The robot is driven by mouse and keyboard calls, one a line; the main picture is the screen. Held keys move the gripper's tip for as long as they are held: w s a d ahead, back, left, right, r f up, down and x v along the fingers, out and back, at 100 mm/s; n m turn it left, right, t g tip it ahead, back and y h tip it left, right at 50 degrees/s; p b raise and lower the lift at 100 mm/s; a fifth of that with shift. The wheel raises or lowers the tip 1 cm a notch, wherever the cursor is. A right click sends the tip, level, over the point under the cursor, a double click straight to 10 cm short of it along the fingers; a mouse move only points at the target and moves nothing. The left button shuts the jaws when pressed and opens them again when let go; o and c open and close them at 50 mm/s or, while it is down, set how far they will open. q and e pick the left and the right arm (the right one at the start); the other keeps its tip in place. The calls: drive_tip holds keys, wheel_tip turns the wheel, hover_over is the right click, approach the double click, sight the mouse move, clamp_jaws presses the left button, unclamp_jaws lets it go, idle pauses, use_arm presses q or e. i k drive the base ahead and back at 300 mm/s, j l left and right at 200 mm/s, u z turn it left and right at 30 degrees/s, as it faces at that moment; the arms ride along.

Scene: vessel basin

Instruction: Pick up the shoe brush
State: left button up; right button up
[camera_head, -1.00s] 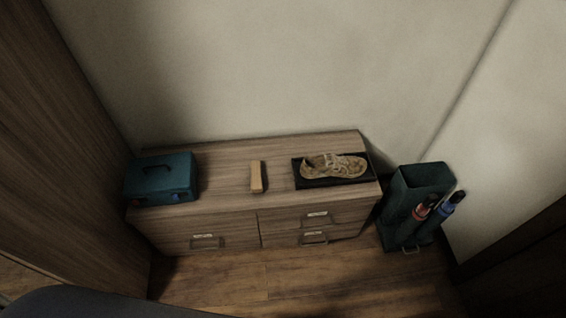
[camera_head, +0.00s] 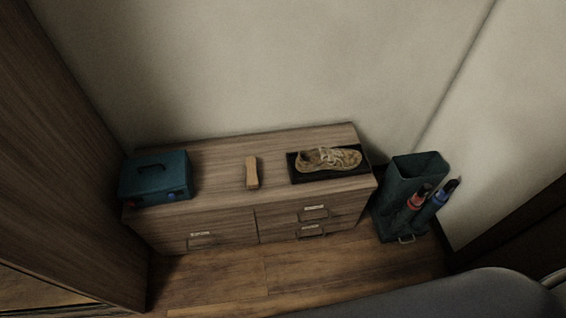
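The shoe brush (camera_head: 252,172) is a small tan block lying on top of the low wooden cabinet (camera_head: 222,180), near its middle. It stands apart from the things on either side of it. Its bristles cannot be made out. Neither of my grippers shows in the head view.
A teal box (camera_head: 156,178) with a handle sits at the cabinet's left end. A tan shoe (camera_head: 329,159) lies on a black tray (camera_head: 308,178) to the right. A dark green umbrella stand (camera_head: 398,190) with umbrellas stands on the floor right of the cabinet. The floor in front (camera_head: 215,275) is clear.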

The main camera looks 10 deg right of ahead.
sight(252, 183)
drive_tip(key=i+l+u, duration=0.15)
drive_tip(key=l+u, duration=0.2)
drive_tip(key=i+l+u, duration=0.1)
drive_tip(key=l+u, duration=0.65)
drive_tip(key=i+j, duration=0.05)
